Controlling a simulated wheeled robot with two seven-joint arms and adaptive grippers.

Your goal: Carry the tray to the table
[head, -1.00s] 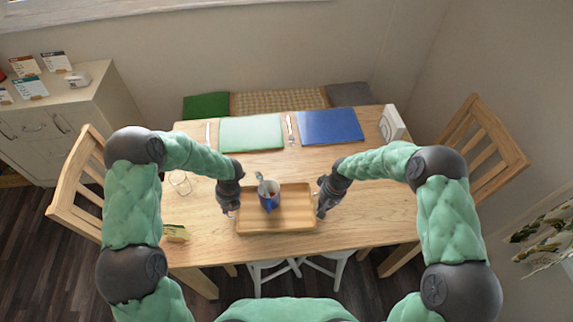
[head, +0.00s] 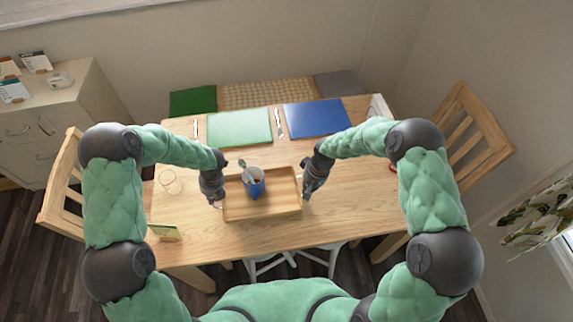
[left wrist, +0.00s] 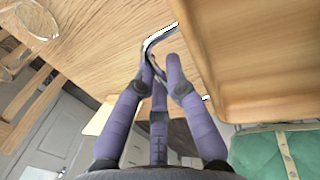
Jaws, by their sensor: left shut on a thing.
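The wooden tray (head: 285,208) is a shallow rectangle with a raised rim. It is over the front middle of the wooden table (head: 345,205); whether it touches the tabletop I cannot tell. A blue mug (head: 257,188) with a utensil in it stands in the tray. My left gripper (head: 217,203) is at the tray's left end. In the left wrist view its purple fingers (left wrist: 160,75) are closed around a curved metal handle (left wrist: 152,42) beside the tray's wall (left wrist: 215,75). My right gripper (head: 306,196) is at the tray's right end; its fingertips are too small to read.
A green mat (head: 240,127) and a blue mat (head: 316,118) lie at the table's back with cutlery. A glass (head: 170,182) and a small yellow-green item (head: 165,232) are on the left. Chairs flank the table at left (head: 62,190) and right (head: 470,130). Bare tabletop lies right of the tray.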

